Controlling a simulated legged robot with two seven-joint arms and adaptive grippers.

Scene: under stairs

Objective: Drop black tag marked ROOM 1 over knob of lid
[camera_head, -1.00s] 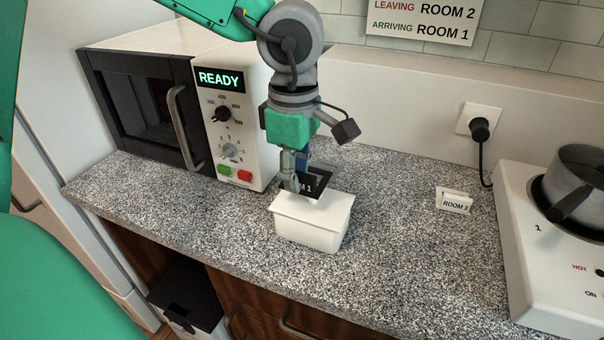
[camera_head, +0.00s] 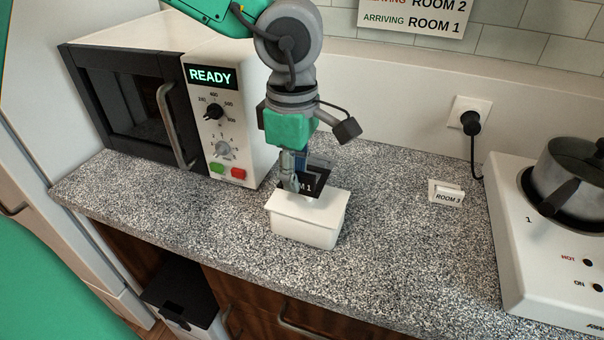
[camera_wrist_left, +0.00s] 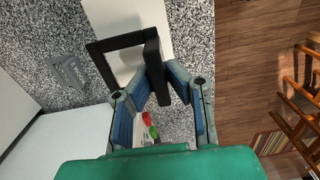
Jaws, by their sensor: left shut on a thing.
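The black tag with white lettering, only partly readable as "M 1" (camera_head: 312,186), is held over the white lidded box (camera_head: 307,225) on the counter. In the left wrist view the tag (camera_wrist_left: 115,44) shows as a black square frame with an open middle, with the white lid (camera_wrist_left: 125,15) behind it. My left gripper (camera_head: 297,184) is shut on the tag's edge; its fingers (camera_wrist_left: 158,88) also show in the wrist view. Whether the tag touches the lid I cannot tell. My right gripper is out of view.
A microwave (camera_head: 165,100) reading READY stands at left. A hot plate (camera_head: 520,240) with a pot (camera_head: 570,180) is at far right.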

